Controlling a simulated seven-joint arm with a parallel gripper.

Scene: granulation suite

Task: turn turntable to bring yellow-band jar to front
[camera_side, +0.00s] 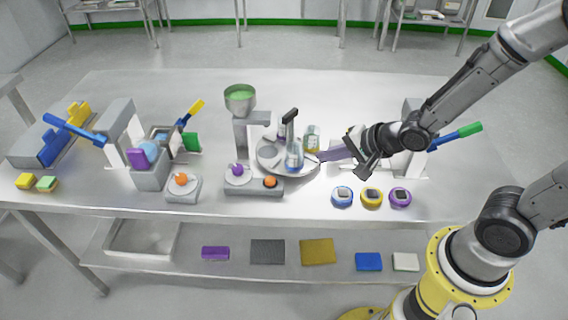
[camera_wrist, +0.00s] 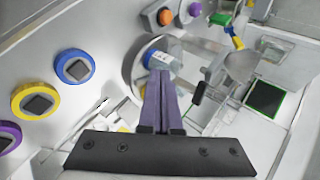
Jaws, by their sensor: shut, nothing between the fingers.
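The turntable (camera_side: 268,164) is a round grey plate in the middle of the bench in the side view, with small clear jars on it. One jar (camera_side: 294,160) with a blue band stands at the front; a jar with a blue band also shows in the wrist view (camera_wrist: 163,59). Another jar (camera_side: 312,133) stands at the back right, its band too small to read surely. A black-topped handle (camera_side: 291,116) rises over the plate. My gripper (camera_side: 319,157) is shut and empty, its tips at the plate's right edge, close to the front jar; contact is unclear. The wrist view shows the closed fingers (camera_wrist: 161,78).
A dispenser with a green-filled funnel (camera_side: 240,98) stands behind left of the turntable. A two-button box (camera_side: 254,188) sits in front left. Three round timers (camera_side: 371,197) lie front right. A green-tipped lever (camera_side: 458,136) stands right, beyond my gripper.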

